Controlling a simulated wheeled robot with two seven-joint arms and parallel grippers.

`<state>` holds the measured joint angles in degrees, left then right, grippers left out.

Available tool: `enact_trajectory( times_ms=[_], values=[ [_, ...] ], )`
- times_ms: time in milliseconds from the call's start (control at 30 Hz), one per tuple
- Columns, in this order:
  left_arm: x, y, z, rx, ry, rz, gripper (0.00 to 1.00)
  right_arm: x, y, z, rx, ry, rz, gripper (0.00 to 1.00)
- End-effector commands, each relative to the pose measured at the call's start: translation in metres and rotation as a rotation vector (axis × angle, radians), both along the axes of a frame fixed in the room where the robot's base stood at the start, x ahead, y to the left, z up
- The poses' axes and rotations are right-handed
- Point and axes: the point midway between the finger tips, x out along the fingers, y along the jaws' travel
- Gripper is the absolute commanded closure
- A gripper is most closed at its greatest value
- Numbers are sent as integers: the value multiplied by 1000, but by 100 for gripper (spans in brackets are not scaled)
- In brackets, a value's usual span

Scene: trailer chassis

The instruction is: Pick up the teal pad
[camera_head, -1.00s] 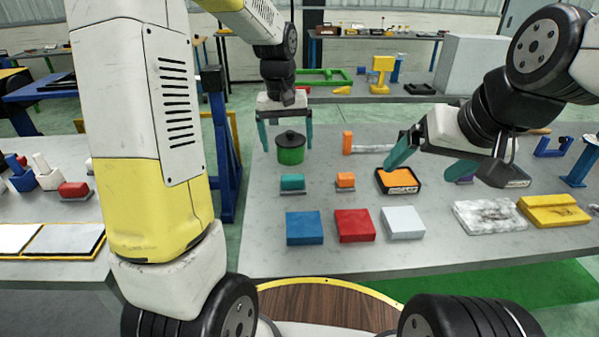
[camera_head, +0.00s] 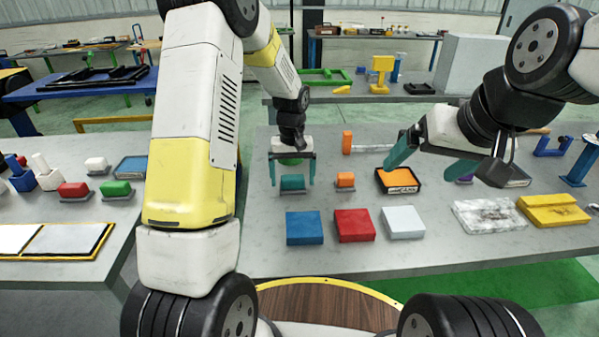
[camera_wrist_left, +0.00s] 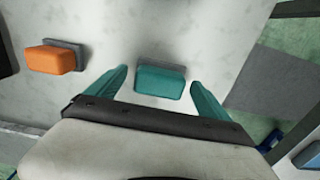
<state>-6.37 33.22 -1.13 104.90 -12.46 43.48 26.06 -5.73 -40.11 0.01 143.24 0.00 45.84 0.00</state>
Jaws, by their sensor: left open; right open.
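The teal pad (camera_head: 292,182) is a small rounded block on a grey base on the middle table. It also shows in the left wrist view (camera_wrist_left: 160,82), between and just beyond the fingertips. My left gripper (camera_head: 292,183) is open and points down at the pad, with one finger on either side of it in the head view. It is empty, and whether its fingers touch the pad I cannot tell. My right gripper (camera_head: 420,172) is open and empty, above the table by the black-rimmed orange tray (camera_head: 399,190).
An orange pad (camera_head: 345,180) sits just right of the teal pad; it shows in the left wrist view (camera_wrist_left: 50,59). Blue (camera_head: 305,228), red (camera_head: 354,225) and white (camera_head: 403,222) blocks lie in front. A green pot (camera_head: 290,161) is mostly hidden behind my left gripper.

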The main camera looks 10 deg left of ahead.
Motion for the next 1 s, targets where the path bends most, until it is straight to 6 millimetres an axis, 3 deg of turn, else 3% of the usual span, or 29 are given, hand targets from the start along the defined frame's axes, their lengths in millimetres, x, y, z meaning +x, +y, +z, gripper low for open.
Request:
enact_trajectory(
  times_ms=[300, 667, 1000],
  values=[
    [0, 0, -6, -1, -1, 0, 11, 0, 0, 0, 0, 0, 0, 9],
    [0, 0, -5, -1, -1, 0, 82, 0, 0, 0, 0, 0, 0, 9],
    [1, 0, -1, 0, -3, 0, 82, 0, 0, 0, 0, 0, 0, 9]
  ],
)
